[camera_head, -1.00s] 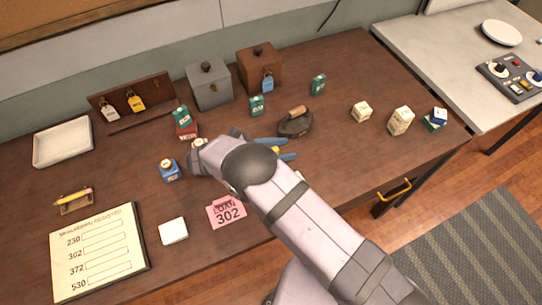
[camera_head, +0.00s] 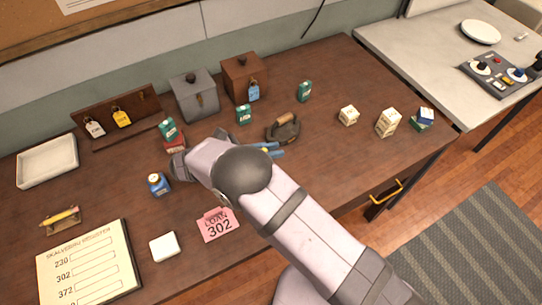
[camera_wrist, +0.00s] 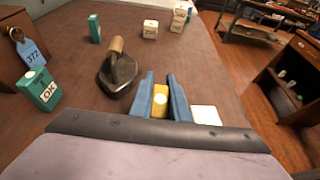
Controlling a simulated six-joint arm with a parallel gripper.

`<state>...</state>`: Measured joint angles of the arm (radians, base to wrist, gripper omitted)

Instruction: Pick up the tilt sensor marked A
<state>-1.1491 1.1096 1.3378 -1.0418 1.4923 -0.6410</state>
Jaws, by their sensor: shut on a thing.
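My gripper (camera_wrist: 161,82) has two blue fingers, shut on a small yellow block (camera_wrist: 159,104) with a pale round spot on top. No letter can be read on the block. I cannot tell whether the block touches the table.
The dark flat iron (camera_wrist: 118,72) stands close ahead to the left of the fingers. A white block (camera_wrist: 206,116) lies close on their right. Cream boxes (camera_head: 388,122) stand farther right. Grey (camera_head: 195,97) and brown (camera_head: 244,80) lidded boxes stand at the back.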

